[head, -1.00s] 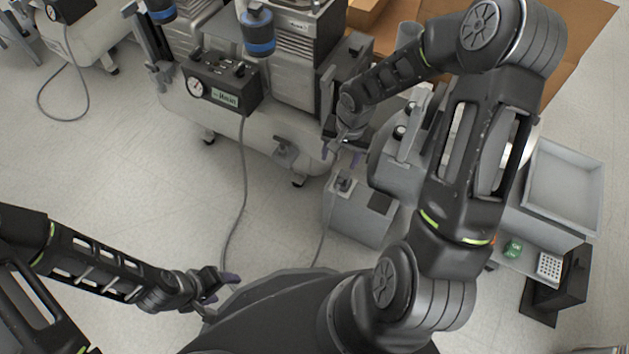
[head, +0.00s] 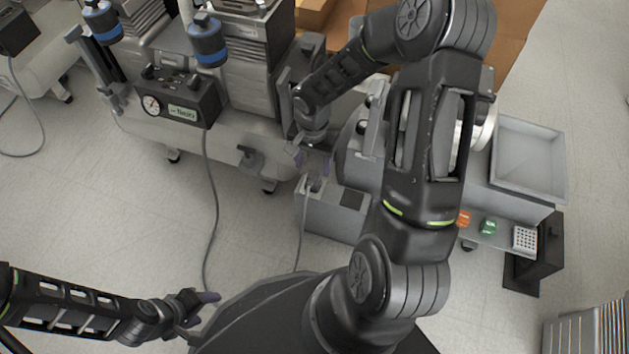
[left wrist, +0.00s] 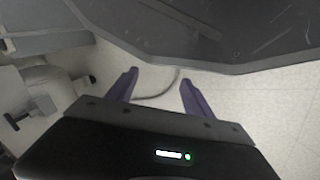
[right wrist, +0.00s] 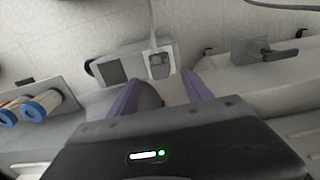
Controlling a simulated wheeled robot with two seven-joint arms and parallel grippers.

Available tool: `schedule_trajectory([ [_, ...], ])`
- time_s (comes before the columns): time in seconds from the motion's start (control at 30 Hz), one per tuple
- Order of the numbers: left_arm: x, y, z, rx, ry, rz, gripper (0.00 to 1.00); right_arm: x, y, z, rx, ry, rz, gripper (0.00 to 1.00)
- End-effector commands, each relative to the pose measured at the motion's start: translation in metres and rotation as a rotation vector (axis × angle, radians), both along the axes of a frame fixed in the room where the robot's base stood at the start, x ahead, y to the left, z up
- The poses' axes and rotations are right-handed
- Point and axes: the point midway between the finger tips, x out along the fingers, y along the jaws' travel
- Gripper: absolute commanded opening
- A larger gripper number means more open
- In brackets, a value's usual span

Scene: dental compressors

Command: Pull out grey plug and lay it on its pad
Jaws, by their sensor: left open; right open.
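The grey plug (head: 314,184) stands on top of a pale grey box, with its cord running down toward me. It also shows in the right wrist view (right wrist: 158,66), with the cord leading up. A dark square pad (head: 352,200) lies on the same box, to the right of the plug; it also shows in the right wrist view (right wrist: 111,71). My right gripper (head: 313,162) is open and empty, just behind the plug in the head view. In its wrist view (right wrist: 160,80) the plug lies just beyond the fingertips. My left gripper (head: 202,309) is open and empty over the floor.
The compressor tank (head: 235,140) with a black gauge box (head: 180,100) stands behind and left of the grey box (head: 325,216). An open grey bin (head: 530,158) and a shelf with orange and green items (head: 488,226) are at right.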

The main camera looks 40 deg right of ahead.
Motion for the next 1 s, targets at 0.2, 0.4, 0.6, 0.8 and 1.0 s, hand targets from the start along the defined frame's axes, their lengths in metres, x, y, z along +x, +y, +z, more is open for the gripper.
schedule_trajectory([
  [0.2, 0.003, -0.001, -0.026, 0.002, -0.009, 0.004, 0.6, -0.001, 0.0, -0.034, 0.001, 0.002, 0.0, 0.58],
  [0.4, 0.007, -0.001, -0.052, 0.004, -0.02, 0.009, 0.6, 0.0, 0.0, -0.059, 0.0, 0.0, 0.002, 0.58],
  [0.6, 0.011, -0.001, -0.067, 0.005, -0.026, 0.014, 0.6, 0.0, 0.0, -0.074, -0.001, -0.001, 0.001, 0.58],
  [0.8, 0.012, -0.001, -0.069, 0.004, -0.029, 0.015, 0.6, 0.0, 0.0, -0.076, 0.001, -0.001, 0.001, 0.58],
  [1.0, 0.012, -0.001, -0.068, 0.004, -0.029, 0.015, 0.6, 0.0, 0.0, -0.076, 0.0, 0.0, 0.001, 0.58],
])
